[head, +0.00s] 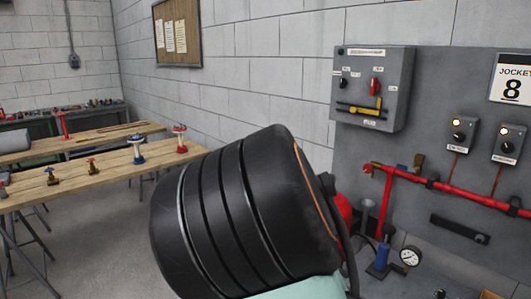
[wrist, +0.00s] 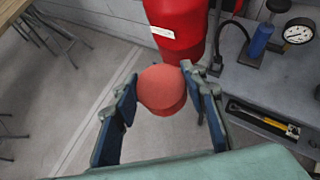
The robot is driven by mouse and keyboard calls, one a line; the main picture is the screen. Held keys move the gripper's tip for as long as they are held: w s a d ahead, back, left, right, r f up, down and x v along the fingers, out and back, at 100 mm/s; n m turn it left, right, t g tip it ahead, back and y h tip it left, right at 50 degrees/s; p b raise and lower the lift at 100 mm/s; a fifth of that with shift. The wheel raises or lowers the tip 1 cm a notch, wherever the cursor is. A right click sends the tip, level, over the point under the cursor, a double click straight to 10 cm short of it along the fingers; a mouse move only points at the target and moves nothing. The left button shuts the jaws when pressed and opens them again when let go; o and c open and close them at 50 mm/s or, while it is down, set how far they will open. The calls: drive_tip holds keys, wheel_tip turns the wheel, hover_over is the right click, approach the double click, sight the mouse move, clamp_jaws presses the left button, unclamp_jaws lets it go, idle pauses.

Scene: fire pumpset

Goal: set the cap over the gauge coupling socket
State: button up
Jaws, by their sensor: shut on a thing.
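The cap, a round salmon-red piece (wrist: 164,90), shows in the wrist view between the blue-padded fingers of my gripper (wrist: 160,78). My gripper is shut on it and holds it in the air above the grey floor. In the head view my own dark arm hides the cap and the fingers. A pressure gauge (head: 409,257) stands beside a blue cylinder (head: 382,254) at the lower right; in the wrist view the gauge (wrist: 299,31) is at the top right. I cannot pick out the gauge coupling socket for certain.
A red vessel (wrist: 180,28) with a white label stands just beyond the cap. A grey bench (wrist: 240,85) with a yellow-handled tool is at right. A red pipe (head: 455,192) runs along the grey panel. A wooden table (head: 110,170) with valves stands at left.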

drive_tip(key=shift+n+y, duration=0.6)
drive_tip(key=shift+n, duration=0.1)
drive_tip(key=r+p, duration=0.1)
drive_tip(key=r, duration=0.1)
drive_tip(key=r+p, duration=0.1)
drive_tip(key=r, duration=0.2)
drive_tip(key=s+r, duration=0.1)
drive_tip(key=r, duration=0.1)
drive_tip(key=shift+d+r+p, duration=0.15)
drive_tip(key=shift+r+p, duration=0.05)
drive_tip(key=shift+p, duration=0.2)
drive_tip(key=shift+s+r, duration=0.2)
drive_tip(key=shift+r, duration=0.5)
